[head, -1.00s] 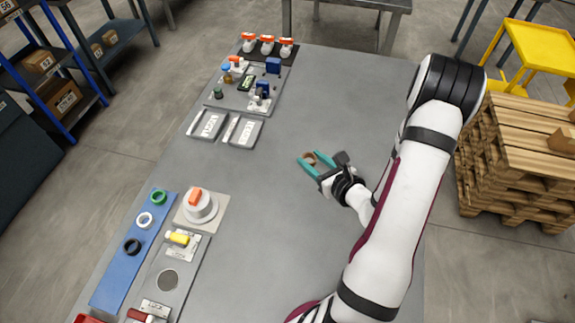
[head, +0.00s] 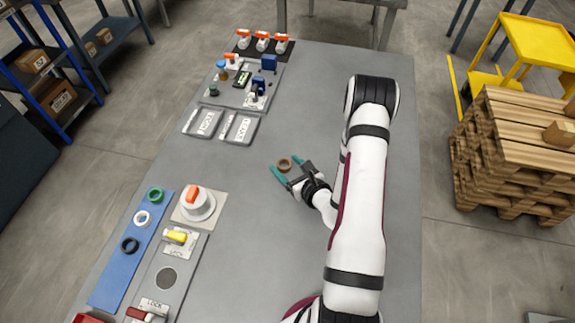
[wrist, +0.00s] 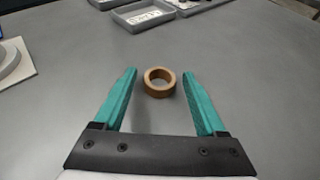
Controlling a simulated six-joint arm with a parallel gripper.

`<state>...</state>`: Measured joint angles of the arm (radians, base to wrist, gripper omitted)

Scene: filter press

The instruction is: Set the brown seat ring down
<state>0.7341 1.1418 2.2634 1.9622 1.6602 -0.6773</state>
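The brown seat ring (head: 284,165) lies flat on the bare grey table (head: 320,90), near the middle of its width. It also shows in the wrist view (wrist: 160,92), with its hole facing up. My gripper (head: 285,163) is open around the ring. In the wrist view, the two teal fingers of my gripper (wrist: 160,74) stand on either side of the ring, with a visible gap on each side. The ring sits between the finger ends, and nothing is held.
A blue strip (head: 118,272) with green, white and black rings lies at the left. Beside it are a beige plate with a round white fixture (head: 197,205) and a grey panel (head: 172,300). Two labelled trays (head: 238,128) lie farther back. Table around the ring is clear.

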